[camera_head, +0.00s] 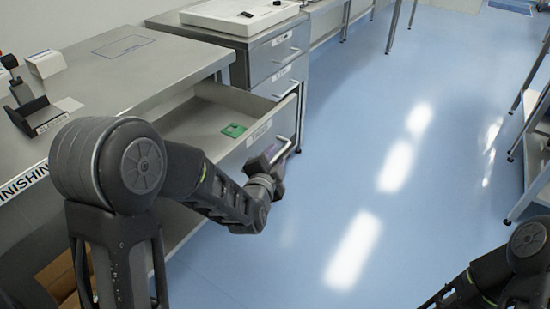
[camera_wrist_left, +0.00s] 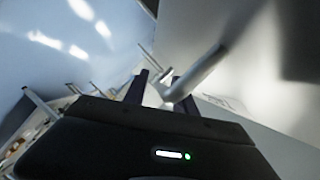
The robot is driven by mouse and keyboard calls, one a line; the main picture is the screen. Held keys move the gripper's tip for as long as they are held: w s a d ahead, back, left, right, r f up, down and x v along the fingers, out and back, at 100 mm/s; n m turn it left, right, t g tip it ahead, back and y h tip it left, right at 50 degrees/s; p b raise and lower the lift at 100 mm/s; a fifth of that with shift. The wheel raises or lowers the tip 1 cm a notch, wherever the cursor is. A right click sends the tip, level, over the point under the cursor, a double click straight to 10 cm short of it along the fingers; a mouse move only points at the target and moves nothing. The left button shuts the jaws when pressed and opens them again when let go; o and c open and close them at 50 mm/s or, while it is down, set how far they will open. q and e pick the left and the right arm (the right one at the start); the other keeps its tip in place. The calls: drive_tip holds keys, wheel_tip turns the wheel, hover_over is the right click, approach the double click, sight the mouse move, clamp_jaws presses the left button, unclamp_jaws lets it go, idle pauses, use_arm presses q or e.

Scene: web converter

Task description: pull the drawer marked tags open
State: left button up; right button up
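A metal drawer (camera_head: 220,118) under the workbench stands pulled out, with a small green item (camera_head: 233,130) inside. Its front carries a white label (camera_head: 259,132), too small to read for certain, and a bar handle (camera_head: 282,151). My left gripper (camera_head: 277,157) is at this handle.
The steel workbench (camera_head: 110,75) above holds a white box (camera_head: 46,64) and a black device (camera_head: 32,112). A cabinet (camera_head: 277,62) with labelled, shut drawers stands behind. A rack (camera_head: 540,150) is at the right. The blue floor (camera_head: 400,150) between is clear.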

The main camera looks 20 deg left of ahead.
use_arm(q)
drive_tip(key=shift+s, duration=0.1)
drive_tip(key=v, duration=0.4)
drive_tip(key=shift+r+p, duration=0.15)
drive_tip(key=shift+p, duration=0.15)
drive_tip(key=p+v, duration=0.3)
drive_tip(key=p, duration=0.4)
drive_tip(key=shift+s, duration=0.3)
drive_tip(key=shift+s, duration=0.1)
